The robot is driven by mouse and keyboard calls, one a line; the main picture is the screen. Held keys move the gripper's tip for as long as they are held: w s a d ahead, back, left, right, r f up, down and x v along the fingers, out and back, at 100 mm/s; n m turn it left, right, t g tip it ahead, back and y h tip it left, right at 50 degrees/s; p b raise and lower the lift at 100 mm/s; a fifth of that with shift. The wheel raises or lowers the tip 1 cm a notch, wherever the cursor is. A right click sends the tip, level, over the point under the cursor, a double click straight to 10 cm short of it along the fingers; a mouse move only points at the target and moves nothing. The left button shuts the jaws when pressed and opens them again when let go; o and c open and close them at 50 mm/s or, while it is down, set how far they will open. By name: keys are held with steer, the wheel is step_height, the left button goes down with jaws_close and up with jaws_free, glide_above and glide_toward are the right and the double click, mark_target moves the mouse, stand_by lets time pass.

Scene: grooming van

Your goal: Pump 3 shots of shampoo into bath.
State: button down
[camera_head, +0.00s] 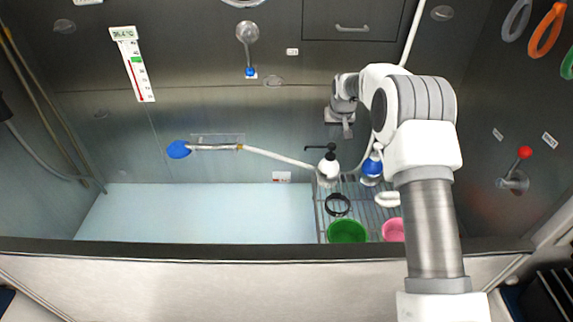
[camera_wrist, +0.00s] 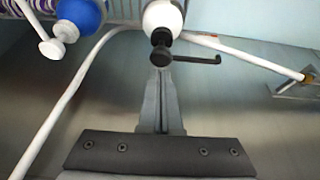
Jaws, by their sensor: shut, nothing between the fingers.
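A white bottle (camera_head: 327,172) with a black pump head stands on the wire rack at the bath's right end, its spout pointing left towards the bath. It also shows in the wrist view (camera_wrist: 163,16). A blue and white bottle (camera_head: 372,168) with a white pump stands just right of it; it is also in the wrist view (camera_wrist: 82,12). I cannot read which holds shampoo. The pale bath (camera_head: 195,212) looks empty. My gripper (camera_head: 347,132) is shut and empty, above the bottles. In the wrist view its fingertips (camera_wrist: 159,76) are close to the black pump head; contact is unclear.
The rack (camera_head: 316,215) also holds a black ring (camera_head: 338,205), a green bowl (camera_head: 347,231), a pink bowl (camera_head: 393,230) and a white item (camera_head: 387,199). A hose with a blue shower head (camera_head: 178,149) hangs along the back wall. The space above the bath is clear.

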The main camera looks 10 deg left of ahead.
mark_target(332, 145)
steer(key=shift+f, duration=0.1)
steer(key=shift+s+f+b, duration=0.1)
steer(key=shift+f+b, duration=0.9)
steer(key=shift+f, duration=0.4)
steer(key=shift+r, duration=0.1)
steer(key=shift+r+p, duration=0.75)
steer(key=shift+r, duration=0.65)
steer(key=shift+r, duration=0.15)
steer(key=shift+r+p, duration=1.6)
steer(key=shift+r, duration=1.3)
